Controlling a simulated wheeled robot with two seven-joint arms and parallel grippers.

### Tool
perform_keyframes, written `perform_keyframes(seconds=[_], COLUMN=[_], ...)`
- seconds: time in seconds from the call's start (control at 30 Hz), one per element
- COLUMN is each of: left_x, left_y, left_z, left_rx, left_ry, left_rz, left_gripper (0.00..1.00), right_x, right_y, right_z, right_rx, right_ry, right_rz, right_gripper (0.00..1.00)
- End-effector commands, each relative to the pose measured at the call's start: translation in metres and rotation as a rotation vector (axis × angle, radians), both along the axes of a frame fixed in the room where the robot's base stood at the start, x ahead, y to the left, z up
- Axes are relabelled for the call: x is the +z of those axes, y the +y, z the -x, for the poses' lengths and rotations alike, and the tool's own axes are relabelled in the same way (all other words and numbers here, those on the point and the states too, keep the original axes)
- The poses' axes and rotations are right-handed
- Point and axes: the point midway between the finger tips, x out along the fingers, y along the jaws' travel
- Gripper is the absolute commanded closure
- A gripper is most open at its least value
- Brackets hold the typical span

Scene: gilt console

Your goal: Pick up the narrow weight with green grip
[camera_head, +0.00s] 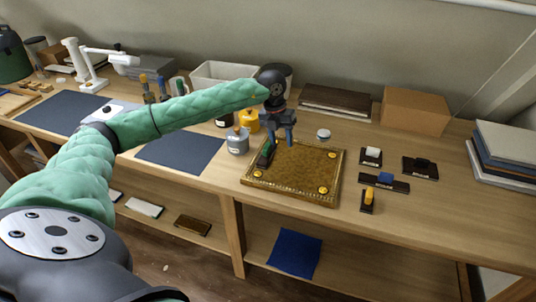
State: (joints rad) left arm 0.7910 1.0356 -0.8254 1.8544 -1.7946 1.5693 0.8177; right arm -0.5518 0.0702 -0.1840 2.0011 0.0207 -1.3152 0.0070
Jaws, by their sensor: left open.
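My left gripper (280,138) hangs down over the left back part of the gilt board (305,176), its jaws apart. A narrow dark block (265,158) lies at the board's left edge, just below and left of the fingertips. It looks like a narrow weight, but I cannot make out a green grip on it. The fingers partly cover its far end, and I cannot tell whether they touch it. No green-gripped weight shows clearly elsewhere. My right gripper is not in view.
Dark weights with white (372,153), black (421,165), blue (385,178) and yellow (369,196) grips stand right of the board. A grey canister (237,141) and yellow canister (249,120) stand close left. A cardboard box (414,110) is behind. The table's front right is clear.

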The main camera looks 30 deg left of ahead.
Motion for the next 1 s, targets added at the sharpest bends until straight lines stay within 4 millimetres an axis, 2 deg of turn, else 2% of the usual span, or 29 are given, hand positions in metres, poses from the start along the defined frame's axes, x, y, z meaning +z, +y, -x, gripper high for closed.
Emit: perform_keyframes(seconds=[0.03,0.1,0.23,0.37,0.5,0.77,1.0], left_x=[0.007,0.014,0.019,0.013,0.002,-0.01,-0.025], left_y=[0.021,0.041,0.059,0.061,0.06,0.059,0.056], left_z=[-0.001,-0.001,0.0,0.0,0.0,0.001,0.002], left_rx=[0.026,0.05,0.077,0.08,0.078,0.078,0.077], left_ry=[0.011,0.028,0.042,0.046,0.046,0.045,0.046], left_rz=[-0.06,-0.121,-0.176,-0.182,-0.18,-0.179,-0.178], left_gripper=[0.56,0.56,0.56,0.56,0.56,0.56,0.56], right_x=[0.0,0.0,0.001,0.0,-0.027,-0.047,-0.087], right_y=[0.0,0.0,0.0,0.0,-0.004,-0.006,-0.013], right_z=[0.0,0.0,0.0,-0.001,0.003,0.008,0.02], right_rx=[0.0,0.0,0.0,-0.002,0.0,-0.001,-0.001], right_ry=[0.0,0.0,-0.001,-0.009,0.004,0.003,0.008], right_rz=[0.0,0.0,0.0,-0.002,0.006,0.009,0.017], right_gripper=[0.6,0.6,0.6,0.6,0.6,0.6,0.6])
